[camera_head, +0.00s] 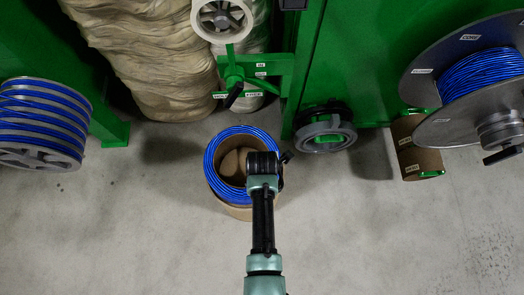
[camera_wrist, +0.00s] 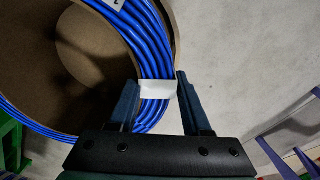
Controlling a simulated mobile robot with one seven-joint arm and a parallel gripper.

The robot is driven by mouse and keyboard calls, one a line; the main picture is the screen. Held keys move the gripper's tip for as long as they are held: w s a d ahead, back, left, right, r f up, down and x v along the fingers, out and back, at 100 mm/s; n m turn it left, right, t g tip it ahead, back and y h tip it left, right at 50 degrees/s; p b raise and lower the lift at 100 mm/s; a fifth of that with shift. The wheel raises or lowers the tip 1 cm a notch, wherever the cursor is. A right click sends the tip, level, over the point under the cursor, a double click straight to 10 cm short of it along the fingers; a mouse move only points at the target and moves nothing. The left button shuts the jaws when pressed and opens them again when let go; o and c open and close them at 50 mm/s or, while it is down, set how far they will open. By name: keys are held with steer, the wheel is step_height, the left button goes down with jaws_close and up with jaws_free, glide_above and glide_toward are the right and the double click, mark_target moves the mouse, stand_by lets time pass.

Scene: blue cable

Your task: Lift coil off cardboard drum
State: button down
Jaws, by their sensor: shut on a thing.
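The coil of blue cable (camera_head: 215,178) sits as a ring at the top of the brown cardboard drum (camera_head: 240,213). My gripper (camera_head: 264,165) reaches over the right side of the drum. In the wrist view, the fingers of my gripper (camera_wrist: 158,92) straddle the bundle of blue strands (camera_wrist: 140,30) at a white band (camera_wrist: 157,89), one finger on the inner side and one on the outer side. It is shut on the coil. The hollow middle of the drum shows inside the ring. Whether the coil is raised from the drum cannot be told.
A green machine frame (camera_head: 345,60) stands behind the drum. A blue-wound reel (camera_head: 42,120) is at left, a large grey reel (camera_head: 440,92) at right. The front floor is clear.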

steer(key=shift+w+r, duration=0.15)
steer(key=shift+r+p, duration=1.05)
steer(key=shift+p, duration=0.2)
stand_by(1.5)
steer(key=shift+r+p, duration=2.65)
steer(key=shift+p, duration=0.15)
steer(key=shift+r, duration=0.1)
